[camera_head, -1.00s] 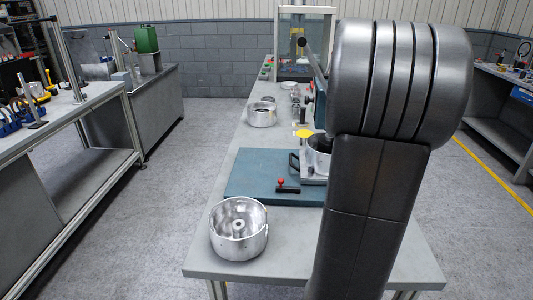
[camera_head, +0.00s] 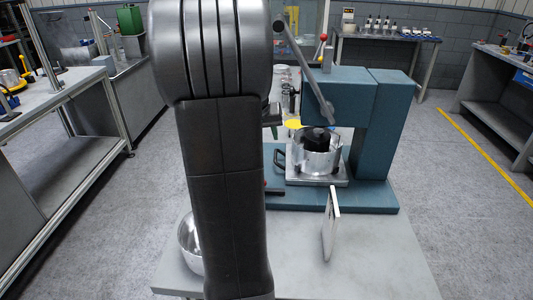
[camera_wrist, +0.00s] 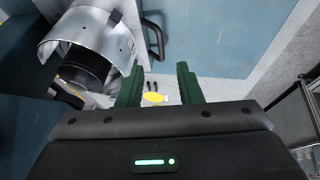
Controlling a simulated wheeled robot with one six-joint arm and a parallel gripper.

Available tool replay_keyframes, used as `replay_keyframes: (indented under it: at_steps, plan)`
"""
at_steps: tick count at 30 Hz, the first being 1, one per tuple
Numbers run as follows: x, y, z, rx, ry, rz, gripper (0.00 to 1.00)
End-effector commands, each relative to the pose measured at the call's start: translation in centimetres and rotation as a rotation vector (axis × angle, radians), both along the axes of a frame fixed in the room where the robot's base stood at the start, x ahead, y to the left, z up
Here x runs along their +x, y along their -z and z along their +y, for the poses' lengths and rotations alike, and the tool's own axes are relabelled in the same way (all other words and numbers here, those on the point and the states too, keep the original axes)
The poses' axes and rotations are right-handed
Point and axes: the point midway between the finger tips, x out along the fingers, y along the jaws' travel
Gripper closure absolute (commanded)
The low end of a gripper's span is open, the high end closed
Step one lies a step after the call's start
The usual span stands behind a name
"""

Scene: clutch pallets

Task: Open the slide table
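The slide table (camera_head: 318,180) is a light metal plate on the blue press base (camera_head: 350,201), bearing a silver cup-shaped part (camera_head: 318,158) with a black centre. Its black loop handle (camera_head: 279,158) is at its left side. In the wrist view, the handle (camera_wrist: 153,40) is beyond and left of my fingertips, beside the silver part (camera_wrist: 92,35). My gripper (camera_wrist: 158,75) has green fingers, spread apart with nothing between them. The gripper does not touch the handle. In the head view, my arm hides most of the gripper.
A silver bowl (camera_head: 187,245) is partly hidden behind my arm. A thin upright plate (camera_head: 331,222) stands at the table's front. A yellow piece (camera_head: 293,124) lies behind.

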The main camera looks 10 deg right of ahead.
Motion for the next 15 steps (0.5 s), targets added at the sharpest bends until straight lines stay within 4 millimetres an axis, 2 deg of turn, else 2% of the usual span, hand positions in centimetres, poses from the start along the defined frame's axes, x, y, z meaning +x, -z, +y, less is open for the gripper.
replay_keyframes:
  at_steps: [9,15]
  plan:
    - [2.2,6.2,-1.7,0.000,0.001,0.006,0.67]
    - [3.3,9.1,-2.4,0.001,0.001,0.003,0.67]
